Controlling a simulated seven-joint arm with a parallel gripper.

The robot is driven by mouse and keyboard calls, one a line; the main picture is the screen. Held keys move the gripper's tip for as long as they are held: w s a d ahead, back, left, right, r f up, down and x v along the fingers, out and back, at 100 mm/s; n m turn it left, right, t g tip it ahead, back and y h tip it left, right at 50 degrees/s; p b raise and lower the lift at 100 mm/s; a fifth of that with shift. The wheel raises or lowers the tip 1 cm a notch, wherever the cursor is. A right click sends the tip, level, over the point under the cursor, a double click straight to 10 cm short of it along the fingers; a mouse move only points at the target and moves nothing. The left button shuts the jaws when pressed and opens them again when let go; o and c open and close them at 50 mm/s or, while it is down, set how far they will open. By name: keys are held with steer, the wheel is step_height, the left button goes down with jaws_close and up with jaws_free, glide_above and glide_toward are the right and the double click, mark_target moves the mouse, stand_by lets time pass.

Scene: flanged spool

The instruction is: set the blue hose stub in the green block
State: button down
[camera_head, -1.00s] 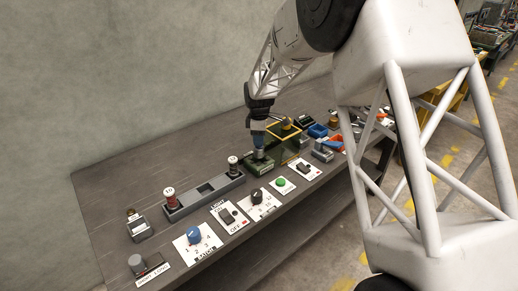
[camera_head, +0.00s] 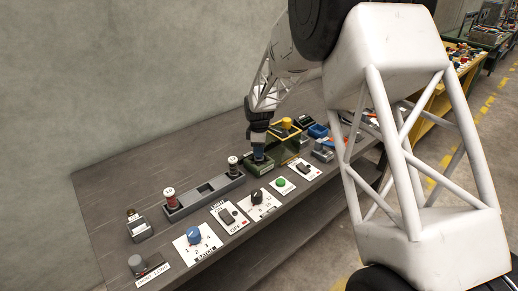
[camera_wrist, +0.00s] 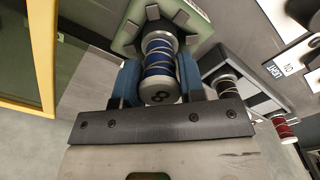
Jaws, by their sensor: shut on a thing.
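The blue hose stub (camera_wrist: 158,62) has blue windings and grey flanged ends, the near one marked 8. My gripper (camera_wrist: 160,82) is shut on it, with a blue finger on each side. In the head view my gripper (camera_head: 258,151) points down over the green block (camera_head: 262,169). The green block (camera_wrist: 194,12) lies behind the stub in the wrist view, with grey prongs around its middle. The stub's far end is among these prongs; how deep it sits is hidden.
A grey rack (camera_head: 203,195) with a red spool (camera_head: 169,197) and another spool stands left of the block. A yellow-edged clear box (camera_head: 285,140) is close behind and right. Switch and knob panels, such as a blue knob (camera_head: 194,235), line the front.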

steer(key=shift+f, duration=0.35)
steer(key=c, duration=0.7)
jaws_free()
steer(key=shift+r, duration=0.1)
step_height(320, 180, up, 12)
steer(key=shift+r, duration=0.25)
stand_by(0.6)
